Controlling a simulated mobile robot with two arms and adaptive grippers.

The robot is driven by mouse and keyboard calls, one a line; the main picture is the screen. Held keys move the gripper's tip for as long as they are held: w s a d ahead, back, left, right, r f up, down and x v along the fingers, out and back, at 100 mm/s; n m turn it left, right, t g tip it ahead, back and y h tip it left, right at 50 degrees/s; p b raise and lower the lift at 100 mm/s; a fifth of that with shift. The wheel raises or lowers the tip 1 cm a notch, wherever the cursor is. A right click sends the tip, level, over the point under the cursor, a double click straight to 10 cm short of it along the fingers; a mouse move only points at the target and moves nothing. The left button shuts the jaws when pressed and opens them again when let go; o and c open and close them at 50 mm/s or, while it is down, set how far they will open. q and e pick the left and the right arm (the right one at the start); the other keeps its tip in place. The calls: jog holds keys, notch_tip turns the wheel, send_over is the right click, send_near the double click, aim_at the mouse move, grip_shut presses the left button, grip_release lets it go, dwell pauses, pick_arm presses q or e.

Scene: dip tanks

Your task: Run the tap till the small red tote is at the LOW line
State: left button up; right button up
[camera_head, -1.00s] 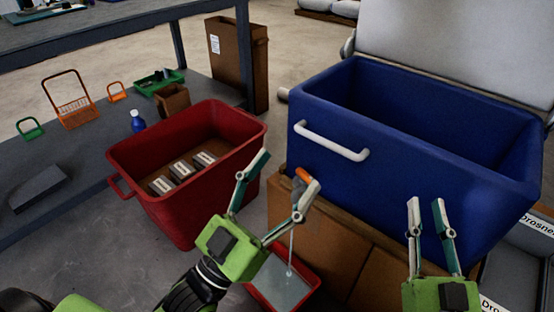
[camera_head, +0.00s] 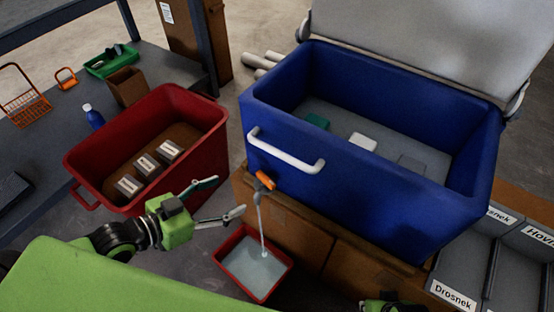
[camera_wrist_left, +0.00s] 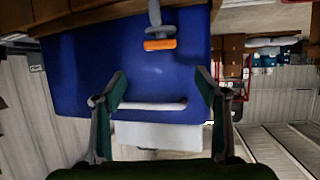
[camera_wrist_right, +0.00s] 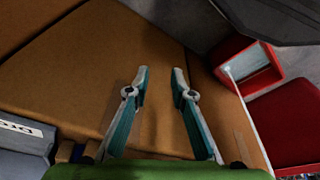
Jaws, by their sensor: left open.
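The tap (camera_head: 265,180) has an orange handle and sits low on the front of the big blue tank (camera_head: 370,195). A thin water stream (camera_head: 260,222) falls from it into the small red tote (camera_head: 222,257) on the floor. Pale water covers the tote's bottom; I cannot make out the LOW line. My left gripper (camera_head: 229,196) is open and empty, left of the tap and apart from it. The left wrist view shows the tap handle (camera_wrist_left: 160,44) beyond the open fingers. My right gripper (camera_wrist_right: 161,71) is open and empty in the right wrist view, over brown boxes.
A large red tote (camera_head: 205,150) with several labelled blocks stands left. The blue tank has a white handle (camera_head: 286,152), a raised lid (camera_head: 410,45) and a few items inside. Grey labelled bins (camera_head: 470,270) are at right. A grey bench (camera_head: 50,150) holds baskets and a bottle.

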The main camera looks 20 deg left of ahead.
pick_arm(q)
jog(key=b, duration=0.3)
send_near(264, 179)
jog(key=x, duration=0.8)
jog(key=shift+w+a+b, duration=0.1)
jog(key=shift+b, duration=0.3)
jog(key=shift+w+d+f, duration=0.25)
jog(key=shift+w+d, duration=0.1)
jog(key=shift+w, duration=0.1)
pick_arm(e)
jog(key=w+v, duration=0.1)
jog(key=v, duration=1)
pick_arm(q)
jog(key=c, duration=1.1)
pick_arm(e)
jog(key=shift+r, duration=0.15)
